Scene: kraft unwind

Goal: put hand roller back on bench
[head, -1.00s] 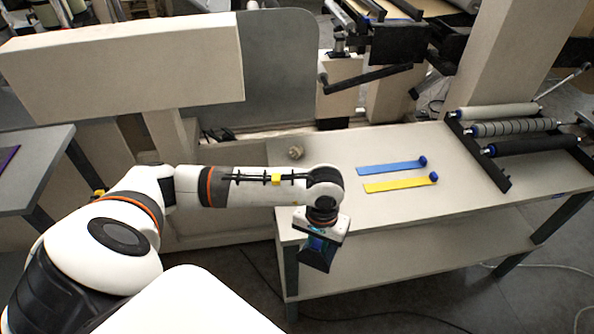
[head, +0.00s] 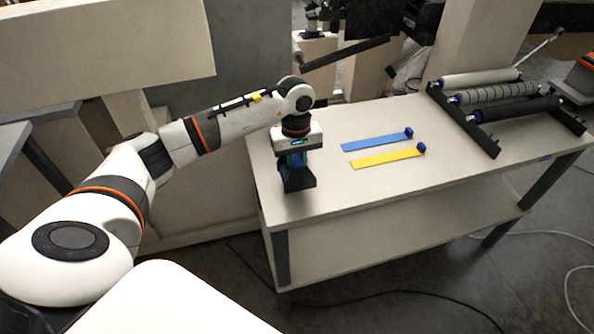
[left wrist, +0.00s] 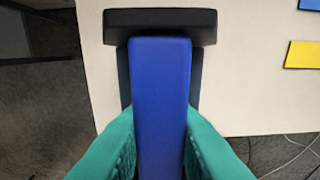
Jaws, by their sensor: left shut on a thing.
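My left gripper (head: 297,163) points down over the left end of the pale bench (head: 375,190). Its green fingers (left wrist: 150,150) are shut on the hand roller, with a blue handle (left wrist: 160,95) and a black head (left wrist: 160,22) in the left wrist view. In the head view the roller's dark lower part (head: 298,181) shows below the gripper, over the bench top near its left edge. I cannot tell whether it touches the surface. My right gripper is not in view.
A blue strip (head: 375,142) and a yellow strip (head: 388,158), each with a blue knob at its right end, lie right of the gripper. A black rack (head: 470,130) with several rollers stands at the bench's right end. The front middle of the bench is clear.

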